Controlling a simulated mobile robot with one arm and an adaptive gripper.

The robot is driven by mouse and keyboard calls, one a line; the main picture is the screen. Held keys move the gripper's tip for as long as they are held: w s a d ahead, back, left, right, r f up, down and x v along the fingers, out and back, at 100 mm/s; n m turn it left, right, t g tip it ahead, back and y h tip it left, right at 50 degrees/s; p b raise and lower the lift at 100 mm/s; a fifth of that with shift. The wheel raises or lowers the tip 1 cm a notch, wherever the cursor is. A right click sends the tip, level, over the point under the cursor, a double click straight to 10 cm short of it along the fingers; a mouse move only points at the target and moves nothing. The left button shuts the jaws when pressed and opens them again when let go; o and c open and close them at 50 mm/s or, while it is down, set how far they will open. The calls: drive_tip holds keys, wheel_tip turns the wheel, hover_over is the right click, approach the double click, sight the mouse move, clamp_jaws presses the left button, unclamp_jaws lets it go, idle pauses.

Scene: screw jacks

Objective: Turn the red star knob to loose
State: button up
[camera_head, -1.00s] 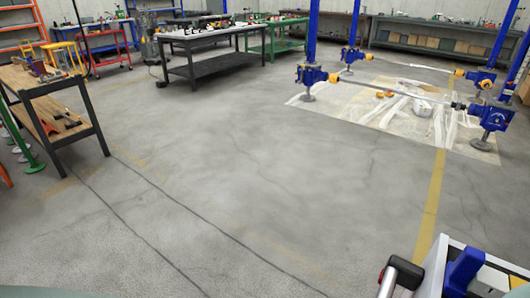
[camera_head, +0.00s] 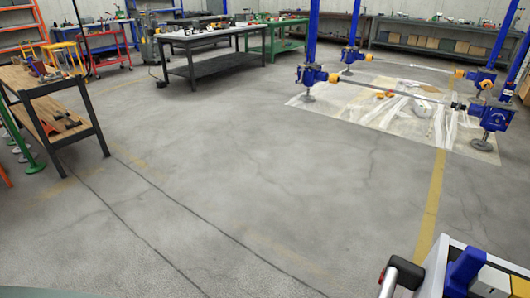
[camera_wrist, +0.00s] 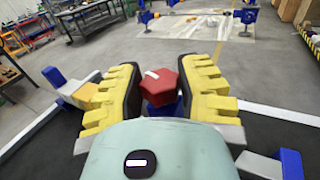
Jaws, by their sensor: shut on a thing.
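The red star knob (camera_wrist: 166,84) shows in the wrist view, between the two fingers. It has a white mark on its top and sits above a blue part (camera_wrist: 165,107). My gripper (camera_wrist: 163,88) has yellow fingers with black inner pads, one on each side of the knob, and it is shut on the knob. The gripper body hides the near side of the knob. In the head view neither the knob nor the gripper is seen.
A dark surface with a pale edge (camera_wrist: 270,113) lies under the gripper. Blue parts stand at left (camera_wrist: 53,76) and right (camera_wrist: 290,163). In the head view, blue screw jacks (camera_head: 492,115) stand at the right, workbenches (camera_head: 215,38) at the back; the middle floor is clear.

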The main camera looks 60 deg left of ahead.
drive_tip(key=shift+a+n+g+y+b, duration=0.15)
drive_tip(key=shift+n+g+y+b, duration=1.6)
drive_tip(key=shift+g+b, duration=0.75)
drive_tip(key=o, duration=1.2)
drive_tip(key=shift+d+r+m+t+h+p, duration=0.1)
drive_tip(key=shift+d+m+t+h+p, duration=0.15)
drive_tip(key=shift+t+h+p, duration=0.3)
drive_tip(key=shift+a+m+t+h+p, duration=0.1)
drive_tip(key=shift+m+t+h+p, duration=1.05)
drive_tip(key=shift+t+p, duration=0.7)
drive_tip(key=shift+m+t+h+p, duration=0.7)
drive_tip(key=shift+m+t+h, duration=0.45)
drive_tip(key=shift+m, duration=0.1)
drive_tip(key=shift+a+m+t+h, duration=0.15)
drive_tip(key=shift+m+t+h, duration=0.7)
drive_tip(key=shift+h, duration=0.25)
